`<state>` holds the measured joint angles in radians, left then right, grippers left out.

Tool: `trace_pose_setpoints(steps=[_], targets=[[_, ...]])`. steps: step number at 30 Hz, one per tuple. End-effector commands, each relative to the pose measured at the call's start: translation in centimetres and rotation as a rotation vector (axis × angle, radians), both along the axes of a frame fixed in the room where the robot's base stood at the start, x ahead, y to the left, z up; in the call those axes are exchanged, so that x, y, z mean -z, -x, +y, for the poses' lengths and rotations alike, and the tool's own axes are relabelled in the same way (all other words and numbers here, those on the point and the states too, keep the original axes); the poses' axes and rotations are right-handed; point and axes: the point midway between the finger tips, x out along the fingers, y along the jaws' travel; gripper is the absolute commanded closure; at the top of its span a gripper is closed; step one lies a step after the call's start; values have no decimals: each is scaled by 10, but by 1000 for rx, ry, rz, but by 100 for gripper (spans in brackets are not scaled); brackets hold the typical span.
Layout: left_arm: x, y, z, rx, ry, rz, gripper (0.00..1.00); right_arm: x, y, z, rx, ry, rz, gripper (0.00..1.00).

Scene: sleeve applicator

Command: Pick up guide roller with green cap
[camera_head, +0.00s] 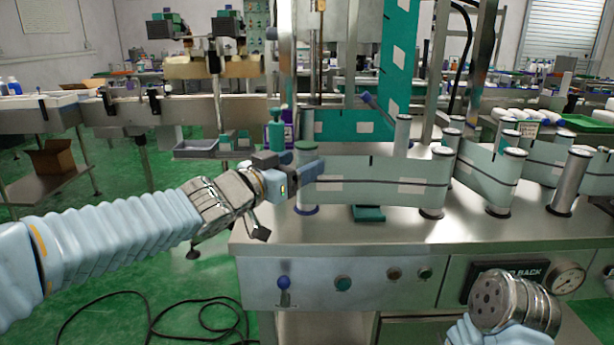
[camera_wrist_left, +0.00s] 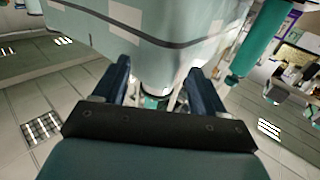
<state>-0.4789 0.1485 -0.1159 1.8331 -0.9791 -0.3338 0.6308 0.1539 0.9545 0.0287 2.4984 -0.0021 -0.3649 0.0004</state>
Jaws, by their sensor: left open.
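The guide roller (camera_head: 306,200) with a green cap (camera_head: 304,145) stands upright at the left end of the machine top, with the pale label web running around it. My left gripper (camera_head: 308,169) is at the roller's upper part, just below the cap. In the left wrist view my left gripper (camera_wrist_left: 158,78) is open, with one dark blue finger on each side of the roller. The green cap (camera_wrist_left: 151,102) shows between the fingers, near the palm. Whether a finger touches the roller cannot be told. My right gripper is out of view; only part of my right arm shows at bottom right.
The label web (camera_head: 375,180) runs right past several silver-topped rollers (camera_head: 437,185). A green bottle (camera_head: 276,130) stands behind my left gripper, near a conveyor (camera_head: 170,110).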

Motion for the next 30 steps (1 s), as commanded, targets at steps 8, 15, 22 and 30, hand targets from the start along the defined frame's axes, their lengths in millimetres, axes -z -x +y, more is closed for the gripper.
trace_pose_setpoints(steps=[8, 15, 22, 30], targets=[[1, -34, -25, 1, -2, 1, 29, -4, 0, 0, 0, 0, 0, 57], [1, -40, -30, 0, 0, 0, 29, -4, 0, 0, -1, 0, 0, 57], [1, -40, -30, 0, 0, 0, 52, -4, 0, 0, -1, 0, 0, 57], [1, -40, -30, 0, 1, -1, 89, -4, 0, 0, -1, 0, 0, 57]])
